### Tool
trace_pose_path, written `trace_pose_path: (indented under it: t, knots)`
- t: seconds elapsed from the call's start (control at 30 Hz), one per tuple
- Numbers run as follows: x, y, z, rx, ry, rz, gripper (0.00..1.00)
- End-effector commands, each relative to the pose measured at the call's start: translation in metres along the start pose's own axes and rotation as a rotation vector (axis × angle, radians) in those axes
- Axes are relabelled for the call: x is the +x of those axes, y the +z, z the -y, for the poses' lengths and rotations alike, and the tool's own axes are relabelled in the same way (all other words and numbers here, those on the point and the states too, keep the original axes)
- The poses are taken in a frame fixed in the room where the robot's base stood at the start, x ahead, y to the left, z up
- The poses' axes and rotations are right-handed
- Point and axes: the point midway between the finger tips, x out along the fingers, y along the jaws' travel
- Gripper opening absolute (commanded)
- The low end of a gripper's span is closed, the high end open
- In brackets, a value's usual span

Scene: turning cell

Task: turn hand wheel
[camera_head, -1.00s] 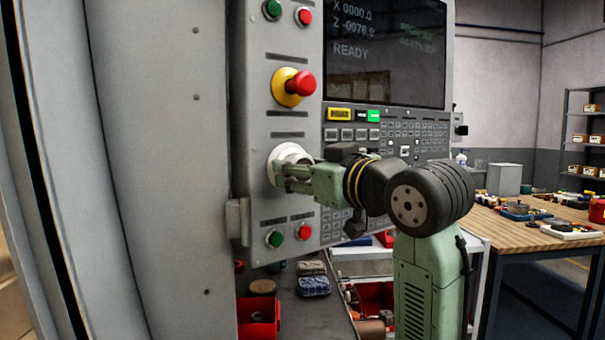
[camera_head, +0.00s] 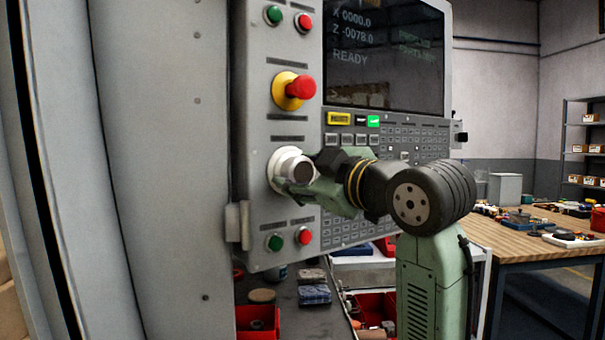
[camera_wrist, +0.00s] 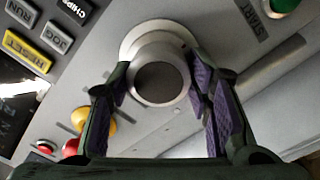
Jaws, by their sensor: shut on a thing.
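The hand wheel (camera_head: 291,170) is a pale round knob with a dark end face on the grey control panel, below the red and yellow mushroom button. In the wrist view the hand wheel (camera_wrist: 160,78) stands between my two fingers, its dark face towards the camera. My gripper (camera_head: 303,183) is at the knob, one finger showing along its lower side. In the wrist view my gripper (camera_wrist: 160,90) has purple pads against both sides of the knob. The screen (camera_head: 385,50) reads READY and Z -0078.0, though the digits are small.
A red and yellow mushroom button (camera_head: 296,89) sits just above the wheel. A green button (camera_head: 274,242) and a red button (camera_head: 303,236) sit below it. A keypad (camera_head: 400,150) lies right of the wheel. A wooden workbench (camera_head: 520,238) stands at the right.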

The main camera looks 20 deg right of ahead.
Motion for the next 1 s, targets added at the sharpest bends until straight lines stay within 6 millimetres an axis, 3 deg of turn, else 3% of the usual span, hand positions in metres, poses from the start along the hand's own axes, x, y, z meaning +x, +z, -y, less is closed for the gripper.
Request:
trace_pose_path:
  t: [0.4, 0.43, 0.7, 1.0]
  knots:
    - [0.0028, -0.0009, -0.0041, -0.002, 0.01, -0.002, 0.18]
    - [0.0028, -0.0009, -0.004, -0.002, 0.009, -0.002, 0.47]
    - [0.0023, -0.0004, -0.0024, -0.003, 0.006, -0.002, 0.64]
    - [0.0008, -0.0005, -0.002, -0.004, 0.006, -0.002, 0.64]
